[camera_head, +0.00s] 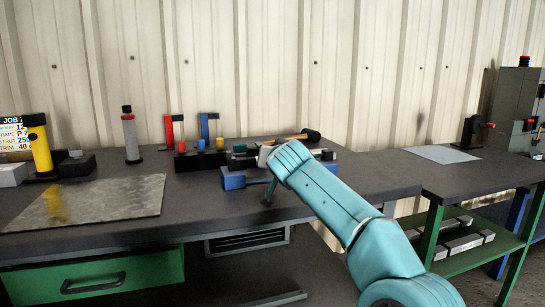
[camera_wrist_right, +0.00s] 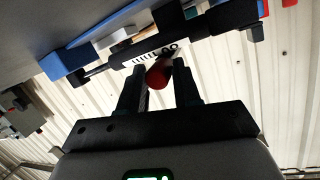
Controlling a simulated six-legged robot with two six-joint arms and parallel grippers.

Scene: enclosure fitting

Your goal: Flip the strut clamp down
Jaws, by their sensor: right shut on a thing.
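The blue strut fixture (camera_head: 234,181) sits near the middle of the bench in the head view, partly hidden behind my right wrist. In the right wrist view its blue body (camera_wrist_right: 66,62) crosses the upper left, with a dark bar (camera_wrist_right: 125,57) carrying a white scale alongside. My right gripper (camera_wrist_right: 158,80) has its black fingers on either side of a red rounded piece (camera_wrist_right: 159,73), apparently the clamp's handle, and is shut on it. How far the clamp is tilted is not clear. In the head view my right gripper is mostly hidden by its teal wrist. My left gripper is not in view.
A wooden-handled tool (camera_head: 292,137) lies behind the fixture. Red (camera_head: 169,132) and blue (camera_head: 204,127) upright tools stand to its left. A grey cylinder (camera_head: 130,137) and a yellow one (camera_head: 40,150) stand farther left.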

